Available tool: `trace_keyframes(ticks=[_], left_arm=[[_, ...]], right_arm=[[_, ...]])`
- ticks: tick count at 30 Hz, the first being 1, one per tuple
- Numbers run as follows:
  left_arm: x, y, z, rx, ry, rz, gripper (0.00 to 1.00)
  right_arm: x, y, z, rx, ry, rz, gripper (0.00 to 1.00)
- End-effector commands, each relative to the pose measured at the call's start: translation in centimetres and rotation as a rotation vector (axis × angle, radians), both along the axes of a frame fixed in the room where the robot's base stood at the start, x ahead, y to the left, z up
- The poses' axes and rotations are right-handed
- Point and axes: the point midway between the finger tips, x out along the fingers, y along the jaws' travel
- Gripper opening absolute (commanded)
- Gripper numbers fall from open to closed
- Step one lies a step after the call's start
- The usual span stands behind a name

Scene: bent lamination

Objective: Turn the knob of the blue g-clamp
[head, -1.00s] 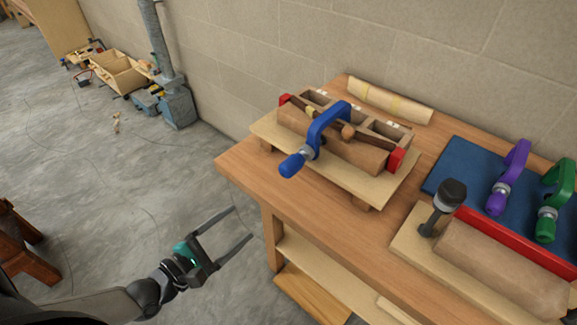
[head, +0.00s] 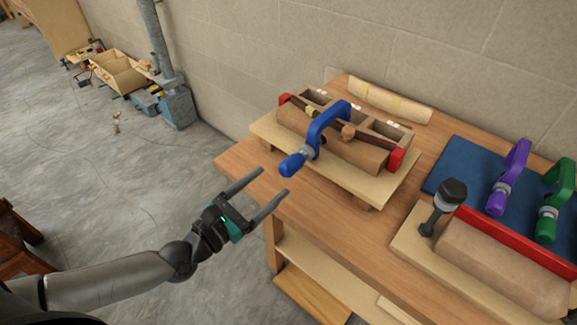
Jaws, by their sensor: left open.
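The blue g-clamp (head: 326,122) sits over the wooden lamination form (head: 345,150) on the workbench. Its blue knob (head: 292,164) sticks out toward the lower left, past the edge of the form's light base board. My left gripper (head: 274,183) is open and empty, with its two fingers apart and pointing up and right toward the knob. In the picture it lies just below and left of the knob, apparently not touching it. My right gripper does not show.
The workbench (head: 325,215) has its left corner near my left gripper. A purple clamp (head: 508,178) and a green clamp (head: 556,200) rest on a blue mat (head: 452,167) at the right. A dark-headed mallet (head: 449,194) stands near a second form (head: 500,262). A rolled bundle (head: 390,99) lies at the back.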

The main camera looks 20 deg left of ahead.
Motion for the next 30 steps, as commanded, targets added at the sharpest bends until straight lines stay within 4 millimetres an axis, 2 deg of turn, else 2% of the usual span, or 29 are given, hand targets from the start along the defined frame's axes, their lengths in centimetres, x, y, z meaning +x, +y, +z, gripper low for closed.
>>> trace_keyframes(ticks=[6, 13, 18, 27, 30], left_arm=[[3.4, -1.2, 0.1, -0.002, -0.003, 0.002, 0.77], [6.0, -2.1, 0.0, 0.0, -0.002, 0.002, 0.77], [6.8, -2.5, 0.0, 0.001, 0.001, 0.0, 0.77], [6.9, -2.5, -0.1, 0.002, 0.002, 0.0, 0.77], [6.9, -2.5, -0.1, 0.002, 0.002, 0.0, 0.66]], right_arm=[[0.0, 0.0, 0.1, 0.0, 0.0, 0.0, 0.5], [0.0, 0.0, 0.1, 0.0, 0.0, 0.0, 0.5], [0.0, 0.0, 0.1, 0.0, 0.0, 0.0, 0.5], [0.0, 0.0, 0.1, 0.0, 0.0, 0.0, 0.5], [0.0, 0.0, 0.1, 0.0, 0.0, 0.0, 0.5]])
